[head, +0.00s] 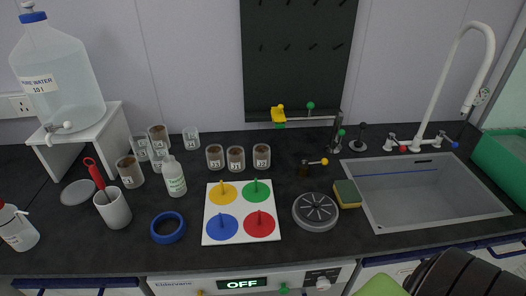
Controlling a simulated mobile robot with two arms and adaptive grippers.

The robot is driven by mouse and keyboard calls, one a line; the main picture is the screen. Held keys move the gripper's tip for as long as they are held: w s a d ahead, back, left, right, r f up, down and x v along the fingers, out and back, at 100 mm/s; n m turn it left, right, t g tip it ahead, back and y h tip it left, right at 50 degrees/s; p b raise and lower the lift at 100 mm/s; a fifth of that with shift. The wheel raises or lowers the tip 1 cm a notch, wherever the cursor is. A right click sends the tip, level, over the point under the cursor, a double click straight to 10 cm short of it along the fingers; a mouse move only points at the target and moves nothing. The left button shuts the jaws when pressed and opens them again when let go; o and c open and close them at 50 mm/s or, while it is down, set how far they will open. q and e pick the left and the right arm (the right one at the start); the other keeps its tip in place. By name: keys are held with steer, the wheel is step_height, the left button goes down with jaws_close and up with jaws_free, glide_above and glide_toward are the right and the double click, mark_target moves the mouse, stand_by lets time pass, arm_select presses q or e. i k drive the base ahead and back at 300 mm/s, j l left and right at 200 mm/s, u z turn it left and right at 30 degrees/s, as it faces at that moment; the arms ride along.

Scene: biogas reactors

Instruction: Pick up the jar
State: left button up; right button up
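Several small glass jars with white number labels stand on the dark counter, and I cannot tell which one the task means. Three jars with brown contents stand in a row behind the coloured board: a left one (215,158), a middle one (236,159) and a right one (261,156). Another brown-filled jar (130,172) stands further left, with one (157,136) behind it. Clear, empty-looking jars stand near them, one (139,149) beside the group and one (191,138) apart to the right. Neither of my grippers shows in the head view.
A white board (211,234) with coloured knobbed discs lies mid-counter. Around it are a blue ring (167,228), white bottle (174,178), mug (114,209), grey round device (316,211), sponge (347,194) and sink (430,192). A water tank (60,80) stands back left. A dark shape blocks the bottom right corner.

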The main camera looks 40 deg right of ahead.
mark_target(215, 152)
steer(key=z, duration=2.85)
steer(key=u, duration=2.15)
steer(key=j+z, duration=0.2)
steer(key=z, duration=0.2)
steer(key=i+j+z, duration=0.1)
steer(key=j+z, duration=0.35)
steer(key=z, duration=0.3)
